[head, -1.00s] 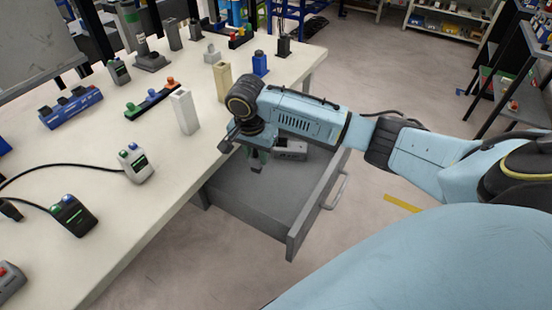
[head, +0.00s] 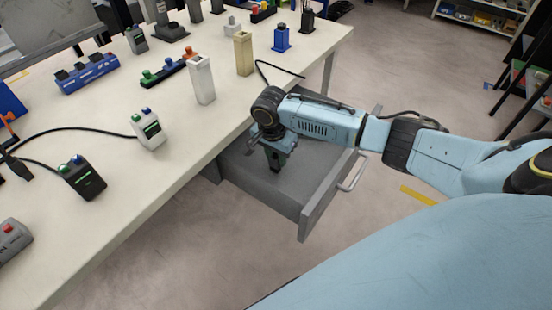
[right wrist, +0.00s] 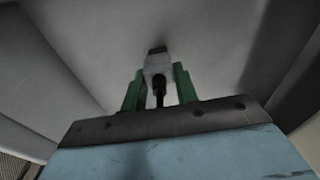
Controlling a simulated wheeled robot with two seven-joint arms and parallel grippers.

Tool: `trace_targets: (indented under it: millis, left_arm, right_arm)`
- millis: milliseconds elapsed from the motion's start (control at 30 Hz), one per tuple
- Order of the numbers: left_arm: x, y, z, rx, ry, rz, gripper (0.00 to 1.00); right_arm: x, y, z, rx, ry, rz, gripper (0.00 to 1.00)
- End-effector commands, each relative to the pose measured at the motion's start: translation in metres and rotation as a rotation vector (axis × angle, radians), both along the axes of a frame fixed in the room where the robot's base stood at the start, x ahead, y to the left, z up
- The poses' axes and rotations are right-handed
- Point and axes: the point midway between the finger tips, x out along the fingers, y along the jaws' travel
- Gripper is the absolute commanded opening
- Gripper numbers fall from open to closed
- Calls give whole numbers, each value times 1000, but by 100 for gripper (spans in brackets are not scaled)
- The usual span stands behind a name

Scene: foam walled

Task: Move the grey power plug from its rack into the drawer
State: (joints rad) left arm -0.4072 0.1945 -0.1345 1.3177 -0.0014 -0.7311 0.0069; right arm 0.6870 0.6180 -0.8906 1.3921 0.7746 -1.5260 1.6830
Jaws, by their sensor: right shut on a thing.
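My right gripper (head: 274,163) points down inside the open grey drawer (head: 322,200), close to its floor. In the right wrist view, its green fingers (right wrist: 158,84) are shut on the grey power plug (right wrist: 157,66). The plug has a dark far end and a black stem toward the gripper. The drawer's grey surface lies just beyond; I cannot tell if the plug touches it. In the head view the plug is hidden by the gripper and arm. I cannot tell which holder is the plug's rack. My left gripper is not in view.
The drawer stands out from a white table (head: 120,205). On the table are a white post (head: 203,82), a tan post (head: 243,55), a blue block (head: 282,39) and a blue rack (head: 88,74). A black cable (head: 272,84) loops near the table edge behind my arm.

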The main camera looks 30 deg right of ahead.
Motion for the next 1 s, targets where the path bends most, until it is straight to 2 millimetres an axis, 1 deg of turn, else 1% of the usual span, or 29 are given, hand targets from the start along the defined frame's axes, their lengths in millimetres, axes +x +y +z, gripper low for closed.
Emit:
trace_targets:
  millis: [33,100,467,500,667,1000]
  left_arm:
    - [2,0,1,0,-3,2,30]
    - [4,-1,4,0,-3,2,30]
    - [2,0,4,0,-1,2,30]
    - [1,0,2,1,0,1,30]
    - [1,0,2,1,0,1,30]
    - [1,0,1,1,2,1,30]
  right_arm:
    - [0,0,-4,0,0,0,3]
    - [0,0,-6,0,0,0,3]
    - [0,0,-8,1,0,0,3]
    - [0,0,-8,1,0,0,31]
    - [0,0,-8,0,0,0,52]
    - [0,0,-6,0,-1,0,52]
